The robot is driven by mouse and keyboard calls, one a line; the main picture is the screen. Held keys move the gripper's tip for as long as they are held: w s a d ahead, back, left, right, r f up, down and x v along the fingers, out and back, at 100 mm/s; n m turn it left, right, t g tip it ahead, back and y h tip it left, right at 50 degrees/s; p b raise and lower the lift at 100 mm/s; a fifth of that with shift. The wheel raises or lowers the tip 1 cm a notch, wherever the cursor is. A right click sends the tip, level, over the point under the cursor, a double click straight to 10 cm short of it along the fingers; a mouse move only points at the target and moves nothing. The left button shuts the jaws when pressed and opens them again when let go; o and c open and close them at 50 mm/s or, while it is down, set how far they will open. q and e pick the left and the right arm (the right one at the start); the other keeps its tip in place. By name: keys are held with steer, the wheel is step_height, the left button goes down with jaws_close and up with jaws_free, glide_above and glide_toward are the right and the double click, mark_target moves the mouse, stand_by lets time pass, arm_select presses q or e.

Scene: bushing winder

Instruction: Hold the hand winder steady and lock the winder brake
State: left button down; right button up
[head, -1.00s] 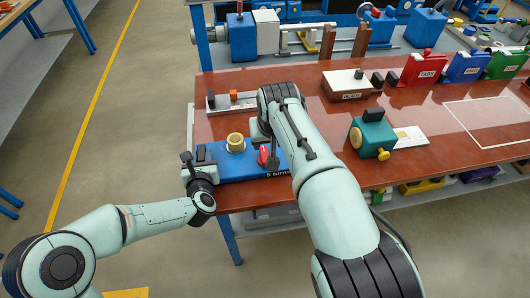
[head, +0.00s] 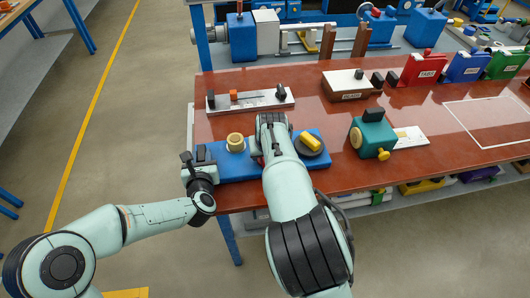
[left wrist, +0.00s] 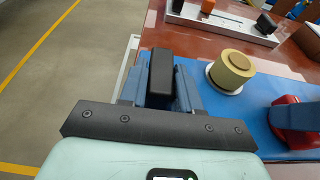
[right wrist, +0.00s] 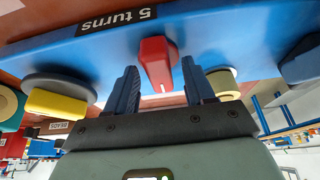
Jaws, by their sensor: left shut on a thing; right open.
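The hand winder (head: 235,170) is a blue base at the table's front left edge, labelled "5 turns" in the right wrist view (right wrist: 120,48). My left gripper (head: 195,162) is shut on the black block-shaped grip (left wrist: 161,72) at its left end. A tan bushing (head: 235,142) sits on the base; it also shows in the left wrist view (left wrist: 233,70). The red brake lever (right wrist: 157,62) lies between the open fingers of my right gripper (right wrist: 160,88), with gaps on both sides. In the head view my right arm hides the lever. The yellow crank handle (head: 311,143) is on a dark disc.
Behind the winder lies a grey rail with an orange block (head: 234,95). To the right stand a teal device with a yellow knob (head: 373,135) and a white-topped box (head: 350,83). The red table top (head: 300,100) is clear between them.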

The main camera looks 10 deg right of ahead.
jaws_close()
stand_by(0.3)
steer(key=m, duration=0.2)
steer(key=m+h, duration=0.1)
steer(key=m, duration=0.1)
steer(key=shift+s+a+f+h, duration=0.1)
steer(key=shift+h, duration=0.2)
steer(key=m+g+h, duration=0.1)
steer(key=m, duration=0.3)
steer(key=shift+a+m, duration=0.1)
steer(key=shift+m, duration=0.2)
steer(key=m+g, duration=0.1)
steer(key=m, duration=0.1)
steer(key=m+h, duration=0.1)
steer(key=m, duration=0.1)
steer(key=shift+w+a+f+m+g, duration=0.1)
steer(key=shift+w+f+m+g, duration=0.1)
steer(key=shift+m+g, duration=0.15)
steer(key=shift+w+a+r+m+g+h, duration=0.15)
steer(key=shift+m+g, duration=0.35)
steer(key=shift+m, duration=0.6)
steer(key=shift+s+d+f+m+g+h, duration=0.1)
steer(key=shift+m+g+h, duration=0.25)
steer(key=shift+m, duration=0.7)
